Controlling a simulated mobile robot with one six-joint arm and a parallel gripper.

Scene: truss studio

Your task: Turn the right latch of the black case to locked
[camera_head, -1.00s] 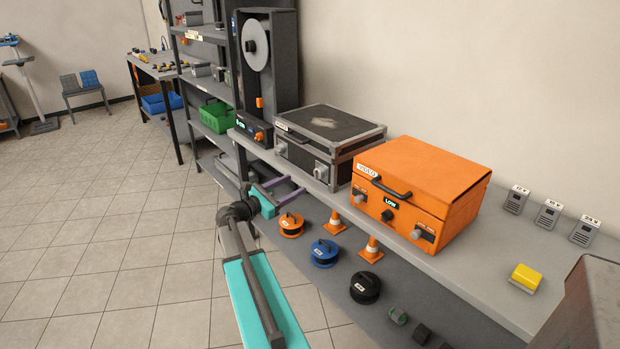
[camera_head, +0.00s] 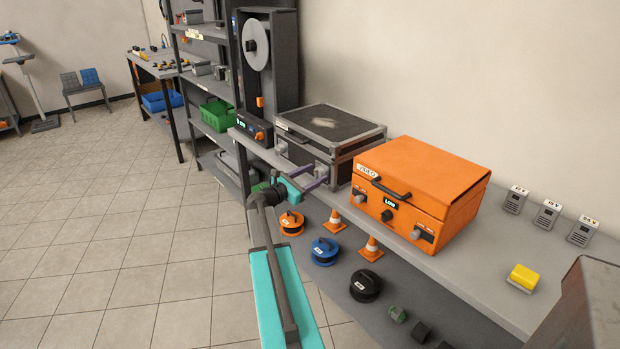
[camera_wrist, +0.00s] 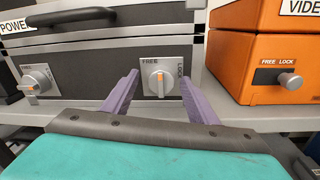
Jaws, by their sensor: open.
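The black case (camera_head: 318,132) with grey metal edges stands on the shelf, left of the orange case; its front fills the upper left of the wrist view (camera_wrist: 110,50). Its right latch (camera_wrist: 158,77) is a round silver knob with an orange mark, on a plate with FREE at the upper left and LOCK at the right. The knob's bar stands about upright, its mark nearer FREE. The left latch (camera_wrist: 36,82) is a similar knob. My gripper (camera_wrist: 158,85) is open, its two purple fingers on either side of the right latch; I cannot tell whether they touch it.
The orange VIDEO case (camera_head: 420,185) stands close on the right, with its own FREE/LOCK knob (camera_wrist: 290,81). A reel machine (camera_head: 265,70) is on the left. Orange cones and cable reels (camera_head: 325,252) sit on the lower shelf. The floor at left is clear.

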